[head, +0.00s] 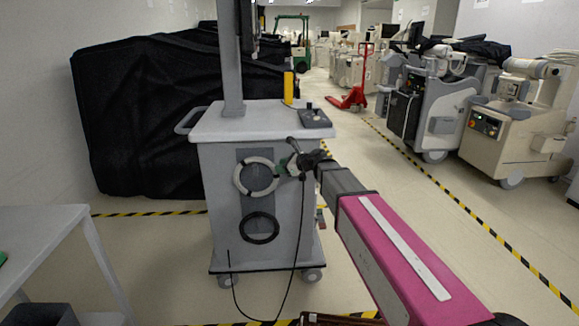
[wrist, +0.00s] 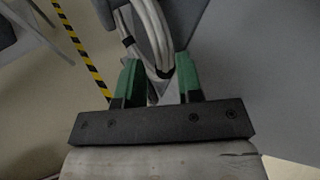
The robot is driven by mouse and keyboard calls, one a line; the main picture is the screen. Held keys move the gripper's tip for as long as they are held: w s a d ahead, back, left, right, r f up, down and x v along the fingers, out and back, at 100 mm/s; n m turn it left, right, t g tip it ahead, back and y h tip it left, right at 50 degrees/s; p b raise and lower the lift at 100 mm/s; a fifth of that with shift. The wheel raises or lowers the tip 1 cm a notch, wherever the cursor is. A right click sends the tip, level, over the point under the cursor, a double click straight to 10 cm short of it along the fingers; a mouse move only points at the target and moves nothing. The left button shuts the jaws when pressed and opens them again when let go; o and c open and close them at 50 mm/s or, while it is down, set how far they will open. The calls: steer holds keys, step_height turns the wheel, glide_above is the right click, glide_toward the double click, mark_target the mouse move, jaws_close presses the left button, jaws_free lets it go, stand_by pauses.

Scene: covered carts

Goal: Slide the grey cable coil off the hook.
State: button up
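The grey cable coil (head: 239,179) is a pale ring with dark ties, hanging on the front panel of the grey cart (head: 222,215). My gripper (head: 284,168) is at the coil's right side. In the wrist view my gripper's green fingers (wrist: 158,82) stand a short way apart, with strands of the grey cable coil (wrist: 150,30) between them. The strands fill most of the gap, and the fingers look shut on them. The hook is not clearly visible. Whether the coil still bears on it cannot be told.
A black cable coil (head: 259,228) hangs just below on the same panel. A thin black cable (head: 299,235) droops from beside my gripper to the floor. A grey table (head: 45,226) stands at the left. A black-covered cart (head: 140,120) is behind.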

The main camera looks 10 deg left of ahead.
mark_target(272, 167)
steer(key=x, duration=0.5)
steer(key=shift+w+a+f, duration=0.15)
steer(key=shift+a, duration=0.1)
jaws_close()
steer(key=shift+c, duration=1.8)
jaws_free()
jaws_close()
